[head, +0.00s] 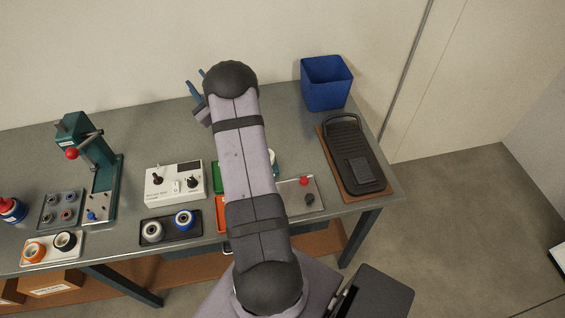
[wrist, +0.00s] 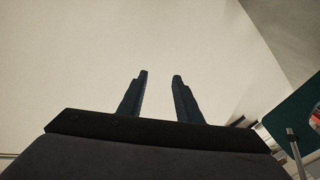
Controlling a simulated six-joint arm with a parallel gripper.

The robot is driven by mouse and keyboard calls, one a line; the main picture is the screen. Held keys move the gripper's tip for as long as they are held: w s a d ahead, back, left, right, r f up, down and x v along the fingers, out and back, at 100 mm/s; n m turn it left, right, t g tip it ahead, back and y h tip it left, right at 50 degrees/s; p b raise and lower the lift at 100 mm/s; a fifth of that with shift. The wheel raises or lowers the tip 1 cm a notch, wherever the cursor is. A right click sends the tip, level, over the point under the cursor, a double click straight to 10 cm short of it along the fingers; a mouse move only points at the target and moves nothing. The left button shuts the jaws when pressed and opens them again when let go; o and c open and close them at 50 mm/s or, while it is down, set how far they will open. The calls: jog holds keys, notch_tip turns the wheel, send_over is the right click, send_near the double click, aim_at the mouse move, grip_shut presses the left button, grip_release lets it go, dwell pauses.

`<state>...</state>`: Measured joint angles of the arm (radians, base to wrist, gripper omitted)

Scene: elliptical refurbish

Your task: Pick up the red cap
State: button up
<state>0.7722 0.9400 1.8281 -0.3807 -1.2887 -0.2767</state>
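A small red cap-like piece (head: 304,181) sits on a light tray (head: 288,196) at the right-centre of the bench, beside a dark round piece (head: 309,198). A red top also shows on a blue container (head: 10,210) at the far left; I cannot tell for certain which is the red cap. My gripper (head: 195,79) is raised above the back of the bench, partly behind my arm and well away from both. In the wrist view my gripper (wrist: 160,75) is open, with nothing between its fingers; neither red piece can be made out there.
A green press (head: 98,160) with a red-knobbed lever stands at left. A white control box (head: 175,180) and a dark tray (head: 150,217) with two rollers lie mid-bench. A blue bin (head: 326,83) and dark board (head: 350,140) are at right. My arm hides part of the middle.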

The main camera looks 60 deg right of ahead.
jog(key=s+d+f+m+g+h, duration=0.1)
jog(key=s+d+f+g, duration=0.1)
jog(key=s+d+f, duration=0.3)
jog(key=s+d+f+m+g, duration=0.1)
jog(key=s+f, duration=0.1)
jog(key=s, duration=0.6)
jog(key=m+g+b, duration=0.2)
jog(key=m+g, duration=0.2)
send_over(304, 179)
jog(key=w+d, duration=0.4)
jog(key=w, duration=0.1)
jog(key=shift+h, duration=0.3)
notch_tip(304, 179, down, 10)
jog(key=shift+a+r, duration=0.1)
jog(key=shift+a, duration=0.05)
jog(key=s+a+f+m, duration=0.1)
jog(key=s+a, duration=0.1)
jog(key=s, duration=0.1)
jog(key=s+a+m+g, duration=0.1)
jog(key=s+a, duration=0.2)
jog(key=s+a+f, duration=0.1)
jog(key=s+a, duration=0.1)
jog(key=s, duration=0.1)
jog(key=shift+a+f+m+g+b, duration=0.15)
jog(key=shift+f+m+g+b, duration=0.15)
jog(key=shift+f+m+b, duration=0.1)
jog(key=shift+s+a, duration=0.2)
jog(key=shift+a, duration=0.15)
jog(key=shift+p+x, duration=0.85)
jog(key=shift+x, duration=1.65)
